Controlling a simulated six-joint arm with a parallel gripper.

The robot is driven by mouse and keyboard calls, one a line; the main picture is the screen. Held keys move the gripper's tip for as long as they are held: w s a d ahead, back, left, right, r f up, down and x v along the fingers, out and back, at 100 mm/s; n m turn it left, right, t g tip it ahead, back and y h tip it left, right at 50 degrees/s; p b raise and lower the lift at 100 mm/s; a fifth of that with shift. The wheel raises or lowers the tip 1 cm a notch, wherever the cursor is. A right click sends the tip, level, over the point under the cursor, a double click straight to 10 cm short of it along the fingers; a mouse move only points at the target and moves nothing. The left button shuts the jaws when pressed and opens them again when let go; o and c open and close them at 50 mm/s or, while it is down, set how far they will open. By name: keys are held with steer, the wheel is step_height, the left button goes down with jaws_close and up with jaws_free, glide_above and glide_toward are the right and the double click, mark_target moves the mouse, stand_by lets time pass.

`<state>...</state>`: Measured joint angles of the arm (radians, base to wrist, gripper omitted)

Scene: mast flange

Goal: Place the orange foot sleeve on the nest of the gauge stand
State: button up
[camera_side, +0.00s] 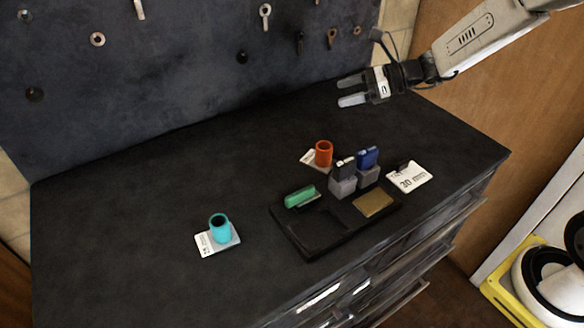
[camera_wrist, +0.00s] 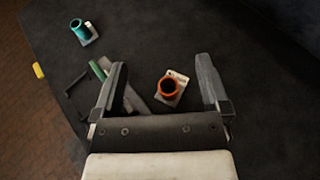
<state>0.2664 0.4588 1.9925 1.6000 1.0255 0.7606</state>
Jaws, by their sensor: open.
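The orange foot sleeve (camera_side: 324,153) stands upright on a small white labelled card (camera_side: 307,157) behind the black tray. It also shows in the wrist view (camera_wrist: 168,87), between my fingers in the picture, with its open top towards the camera. My gripper (camera_side: 350,91) is open and empty, well above the bench and apart from the sleeve. Its two fingers show in the wrist view (camera_wrist: 162,62). I cannot tell for sure which part is the gauge stand's nest; a white plate marked 30 mm (camera_side: 411,178) with a small dark piece at its back edge lies right of the tray.
The black tray (camera_side: 313,250) holds a green piece (camera_side: 299,196), two grey blocks (camera_side: 342,187) with a black and a blue piece (camera_side: 368,157), and a brass plate (camera_side: 373,204). A cyan sleeve (camera_side: 220,228) stands on a card at left. The bench's back left is clear.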

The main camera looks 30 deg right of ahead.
step_height(320, 180, up, 4)
steer(key=s+a+f+n+g, duration=0.45)
steer(key=a+n+g, duration=0.25)
steer(key=n, duration=0.4)
steer(key=s+f+n+g+h, duration=0.1)
steer(key=s+n+g+h, duration=0.1)
steer(key=n+h, duration=0.2)
steer(key=s+f+n+g+h, duration=0.1)
steer(key=s+f+n+h, duration=0.1)
steer(key=n, duration=0.6)
steer(key=s+f+n+g+h, duration=0.2)
steer(key=n+h, duration=0.3)
steer(key=n, duration=0.1)
steer(key=shift+d+n+g+h, duration=0.3)
steer(key=shift+d, duration=0.05)
steer(key=w+a+r+n+t+h, duration=0.3)
steer(key=w+r+n+t+h, duration=0.7)
steer(key=n, duration=0.8)
steer(key=h, duration=0.2)
glide_toward(321, 157)
steer(key=d, duration=0.1)
steer(key=w+d, duration=0.1)
steer(key=d, duration=0.1)
steer(key=shift+w+d+f, duration=0.15)
steer(key=shift+w+d, duration=0.25)
steer(key=shift+f+y, duration=0.3)
steer(key=shift+f, duration=0.05)
steer(key=shift+g, duration=0.3)
